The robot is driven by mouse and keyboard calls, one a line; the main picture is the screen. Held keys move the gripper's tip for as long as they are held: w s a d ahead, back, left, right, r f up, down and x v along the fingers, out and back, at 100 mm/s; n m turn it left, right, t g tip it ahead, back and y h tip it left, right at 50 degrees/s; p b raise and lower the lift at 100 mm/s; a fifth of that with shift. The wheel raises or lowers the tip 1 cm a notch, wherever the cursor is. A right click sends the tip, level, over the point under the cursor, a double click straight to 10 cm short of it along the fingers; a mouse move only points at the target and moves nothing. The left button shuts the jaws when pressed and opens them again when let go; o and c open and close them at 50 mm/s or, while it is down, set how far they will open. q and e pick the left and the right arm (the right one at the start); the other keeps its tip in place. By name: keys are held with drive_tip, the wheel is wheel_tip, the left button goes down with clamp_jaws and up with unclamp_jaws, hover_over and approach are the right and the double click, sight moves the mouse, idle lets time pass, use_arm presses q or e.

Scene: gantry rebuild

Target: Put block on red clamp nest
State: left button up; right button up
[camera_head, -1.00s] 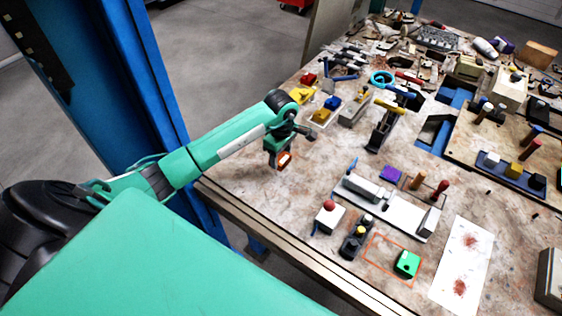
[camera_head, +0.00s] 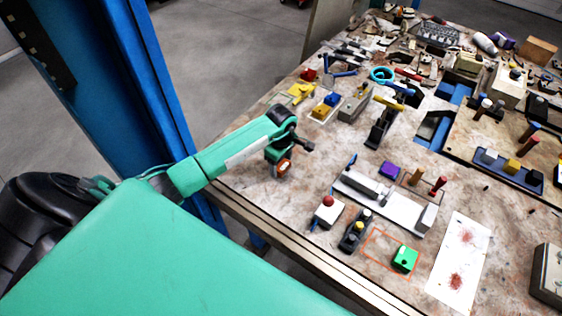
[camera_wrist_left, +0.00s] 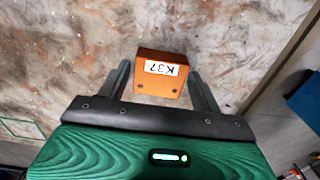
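An orange block (camera_wrist_left: 160,72) with a white K37 label lies between the two fingers of my left gripper (camera_wrist_left: 160,75) in the left wrist view. Narrow gaps show on both sides, so the fingers look open around it. In the head view the block (camera_head: 283,167) shows just under my left gripper (camera_head: 282,157), near the table's left edge. My right gripper is out of view.
A white cube with a red ball (camera_head: 327,210), a dark tool block (camera_head: 355,232) and a green block (camera_head: 404,258) by an orange outline stand near the front edge. A purple block (camera_head: 390,168) is behind the white fixture. Bare table lies around my left gripper.

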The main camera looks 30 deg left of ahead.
use_arm(q)
drive_tip(key=shift+o, duration=0.7)
